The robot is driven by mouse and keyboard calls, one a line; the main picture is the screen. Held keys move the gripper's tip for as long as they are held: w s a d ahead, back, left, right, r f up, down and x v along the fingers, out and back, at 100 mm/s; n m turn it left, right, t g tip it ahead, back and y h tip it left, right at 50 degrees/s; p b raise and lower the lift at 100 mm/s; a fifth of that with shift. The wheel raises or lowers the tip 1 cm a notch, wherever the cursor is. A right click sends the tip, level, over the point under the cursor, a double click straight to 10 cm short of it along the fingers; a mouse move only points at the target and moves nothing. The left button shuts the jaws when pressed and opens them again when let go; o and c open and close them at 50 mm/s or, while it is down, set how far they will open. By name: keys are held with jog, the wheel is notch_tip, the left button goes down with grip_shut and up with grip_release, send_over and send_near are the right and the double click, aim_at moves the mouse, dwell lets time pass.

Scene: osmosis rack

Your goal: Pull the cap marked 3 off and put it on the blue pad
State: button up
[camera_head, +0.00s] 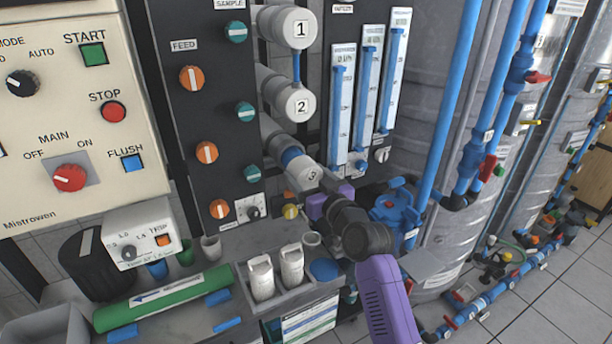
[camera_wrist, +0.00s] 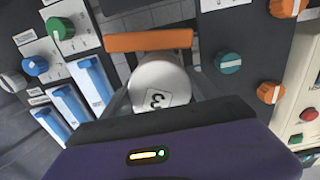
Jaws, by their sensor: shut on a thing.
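The white cap marked 3 (camera_head: 308,174) is at the front end of the lowest grey tube (camera_head: 277,138), in line with it. A blue band (camera_head: 291,156) shows between cap and tube. My gripper (camera_head: 322,188) is shut on this cap from the front right.
Caps 1 (camera_head: 298,28) and 2 (camera_head: 299,105) are on the tubes above. Two white cartridges (camera_head: 262,278) (camera_head: 291,265) stand in the tray beside the pad. A green cylinder (camera_head: 163,297) lies on the bench to the left. Blue pipes (camera_head: 452,95) rise on the right.

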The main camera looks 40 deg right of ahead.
jog(key=shift+s, duration=0.1)
jog(key=shift+p+v, duration=0.6)
jog(key=shift+v, duration=2.8)
